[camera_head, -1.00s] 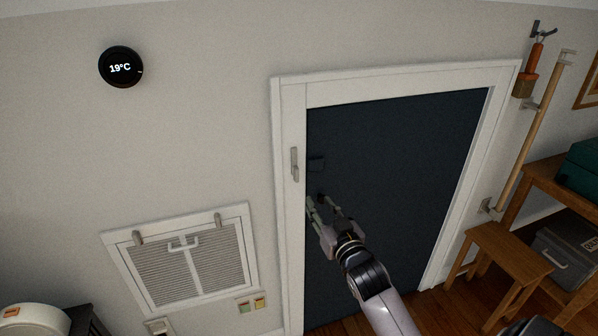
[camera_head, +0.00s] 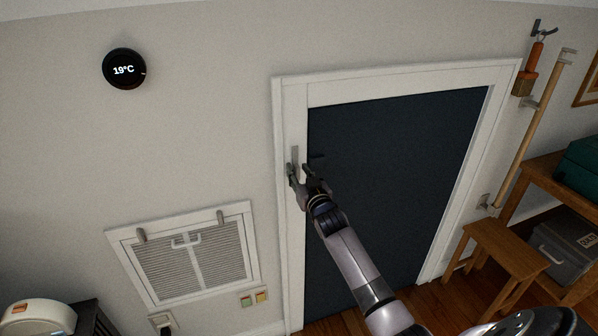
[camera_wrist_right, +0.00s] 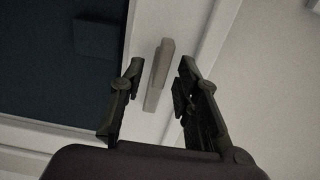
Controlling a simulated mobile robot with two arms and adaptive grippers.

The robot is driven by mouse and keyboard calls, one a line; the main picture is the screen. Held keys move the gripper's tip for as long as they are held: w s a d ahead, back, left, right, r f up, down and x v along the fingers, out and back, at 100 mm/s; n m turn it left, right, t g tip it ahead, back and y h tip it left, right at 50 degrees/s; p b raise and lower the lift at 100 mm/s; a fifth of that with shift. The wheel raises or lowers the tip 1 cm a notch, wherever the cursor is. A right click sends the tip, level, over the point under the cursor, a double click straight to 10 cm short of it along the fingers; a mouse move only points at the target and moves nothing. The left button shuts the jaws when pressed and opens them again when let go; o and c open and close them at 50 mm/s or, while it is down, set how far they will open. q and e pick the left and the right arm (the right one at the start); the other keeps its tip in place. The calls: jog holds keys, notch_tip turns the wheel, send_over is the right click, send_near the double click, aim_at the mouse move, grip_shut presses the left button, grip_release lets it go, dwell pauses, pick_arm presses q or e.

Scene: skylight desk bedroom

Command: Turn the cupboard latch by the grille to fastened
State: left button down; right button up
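The cupboard latch (camera_head: 295,155) is a small grey upright bar on the left side of the white door frame (camera_head: 284,240), beside the dark blue cupboard door (camera_head: 390,190). My right gripper (camera_head: 299,170) is at the latch and hides its lower part in the head view. In the right wrist view the latch (camera_wrist_right: 158,72) shows between the two spread dark fingers of my right gripper (camera_wrist_right: 159,78), with a gap on each side. The gripper is open and holds nothing. My left gripper is not in view.
A round thermostat (camera_head: 124,69) is above. A wooden stool (camera_head: 495,248) and a shelf with boxes stand at the right.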

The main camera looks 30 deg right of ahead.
jog(key=shift+w, duration=0.1)
grip_shut()
dwell(0.4)
dwell(0.5)
